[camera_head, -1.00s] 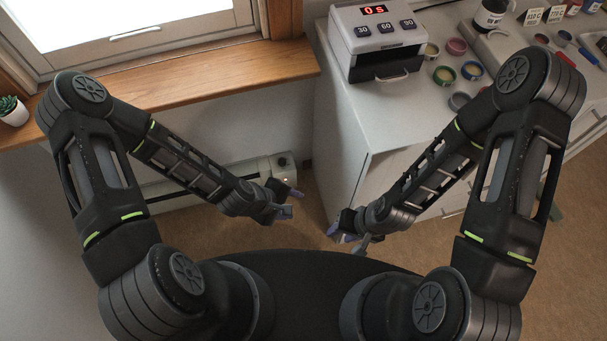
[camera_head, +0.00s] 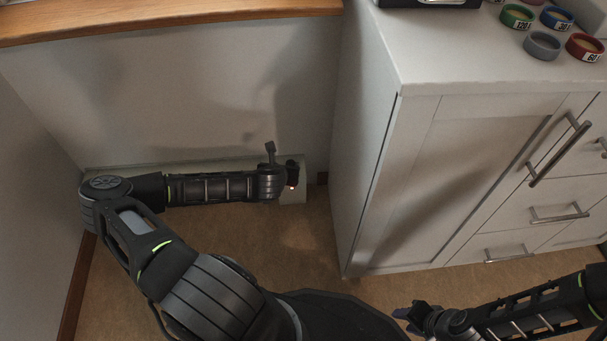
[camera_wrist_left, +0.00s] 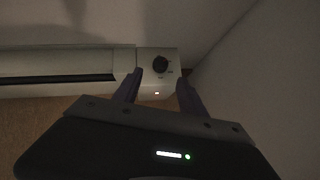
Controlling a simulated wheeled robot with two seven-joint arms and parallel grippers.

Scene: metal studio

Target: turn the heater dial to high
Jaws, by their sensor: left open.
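The heater (camera_head: 298,196) is a long pale unit low against the wall, mostly behind my left arm in the head view. It also shows in the left wrist view (camera_wrist_left: 60,64). Its black round dial (camera_wrist_left: 160,64) sits on the right end panel, with a small orange light (camera_wrist_left: 157,93) below; the dial's setting is too small to read. My left gripper (camera_wrist_left: 160,88) is open and empty, its fingertips to either side just below the dial in that view; in the head view it is at the heater's right end. My right gripper (camera_head: 405,318) is low, away from the heater; its jaw opening is unclear.
A white cabinet (camera_head: 370,150) with drawers stands right of the heater, with several coloured rings on top. A wooden sill (camera_head: 170,18) runs above the heater. Brown floor (camera_head: 300,235) is clear between heater and cabinet.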

